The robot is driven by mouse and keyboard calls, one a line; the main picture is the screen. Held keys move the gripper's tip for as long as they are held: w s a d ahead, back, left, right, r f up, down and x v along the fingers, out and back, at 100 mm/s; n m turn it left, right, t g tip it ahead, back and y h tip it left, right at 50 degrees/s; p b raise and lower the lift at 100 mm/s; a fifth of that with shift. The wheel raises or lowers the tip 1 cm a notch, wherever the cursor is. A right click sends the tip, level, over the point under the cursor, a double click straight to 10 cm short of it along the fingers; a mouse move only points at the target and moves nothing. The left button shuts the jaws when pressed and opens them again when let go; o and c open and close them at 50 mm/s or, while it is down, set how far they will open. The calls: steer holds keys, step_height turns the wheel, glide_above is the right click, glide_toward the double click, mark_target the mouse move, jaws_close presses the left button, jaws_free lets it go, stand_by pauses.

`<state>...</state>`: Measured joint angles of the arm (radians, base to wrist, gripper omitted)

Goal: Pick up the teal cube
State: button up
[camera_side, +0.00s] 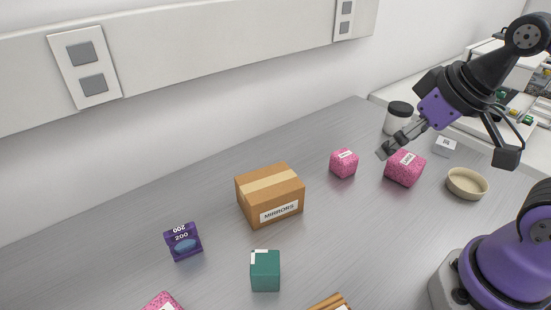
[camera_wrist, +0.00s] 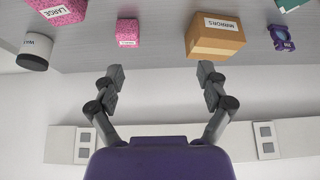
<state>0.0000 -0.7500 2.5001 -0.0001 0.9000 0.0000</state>
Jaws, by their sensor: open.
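The teal cube (camera_side: 265,271) stands on the grey table in the lower middle of the side view, with a white label at its top left corner. In the wrist view only a part of the teal cube (camera_wrist: 290,4) shows, cut off at the top right edge. My gripper (camera_side: 386,151) is up at the right of the side view, far from the teal cube, above the table near the pink blocks. In the wrist view my gripper (camera_wrist: 160,75) has its two fingers wide apart, with nothing between them.
A cardboard box labelled MIRRORS (camera_side: 270,195) stands between my gripper and the teal cube. A purple item (camera_side: 183,242) is left of it. Pink blocks (camera_side: 343,163) (camera_side: 404,168), a beige bowl (camera_side: 467,183) and a dark-lidded jar (camera_side: 398,118) stand at the right. A wooden thing (camera_side: 330,302) lies near the front.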

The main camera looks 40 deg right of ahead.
steer(key=n+g+y, duration=0.3)
steer(key=n, duration=0.7)
glide_toward(267, 262)
steer(key=x, duration=0.5)
steer(key=shift+w+r, duration=0.1)
steer(key=shift+w, duration=0.05)
steer(key=shift+y, duration=0.3)
steer(key=x, duration=0.6)
steer(key=shift+d, duration=0.2)
steer(key=shift+s, duration=0.2)
jaws_close()
